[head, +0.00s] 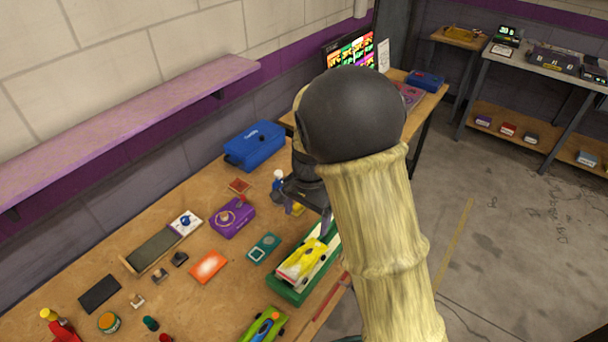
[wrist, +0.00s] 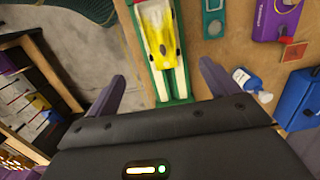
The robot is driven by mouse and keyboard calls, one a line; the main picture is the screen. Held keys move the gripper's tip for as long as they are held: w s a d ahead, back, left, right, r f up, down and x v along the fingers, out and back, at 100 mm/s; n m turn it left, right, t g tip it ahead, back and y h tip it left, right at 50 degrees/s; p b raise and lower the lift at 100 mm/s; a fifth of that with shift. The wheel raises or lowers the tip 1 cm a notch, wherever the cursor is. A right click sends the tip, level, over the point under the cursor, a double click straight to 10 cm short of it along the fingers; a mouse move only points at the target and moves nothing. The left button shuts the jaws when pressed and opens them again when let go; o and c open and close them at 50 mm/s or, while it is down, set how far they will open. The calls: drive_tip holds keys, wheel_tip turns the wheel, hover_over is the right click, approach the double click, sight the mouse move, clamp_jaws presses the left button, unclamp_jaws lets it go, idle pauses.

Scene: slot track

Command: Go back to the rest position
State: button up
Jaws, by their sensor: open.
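My gripper (wrist: 162,85) is open and empty in the wrist view, its two purple-grey fingers spread wide. In the head view my gripper (head: 306,203) is partly hidden behind my arm, above the workbench (head: 205,200). A yellow and white slot car (head: 302,262) sits on a green stand at the bench's right edge, just below and in front of the gripper. The same car shows in the wrist view (wrist: 161,40), lying beyond the gap between the fingers and apart from them.
A green car (head: 264,326) is at the bench's front. A purple shelf (head: 120,125) runs along the left wall. Open floor (head: 520,250) lies at right.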

drive_tip(key=shift+d, duration=0.1)
drive_tip(key=s+d+r+n+t, duration=0.1)
drive_tip(key=s+d+r+n, duration=0.1)
drive_tip(key=s+d, duration=0.4)
drive_tip(key=s+d+r+n+t, duration=0.2)
drive_tip(key=s+d+n, duration=0.3)
drive_tip(key=s+d, duration=0.2)
drive_tip(key=shift+r+n, duration=0.3)
idle(0.6)
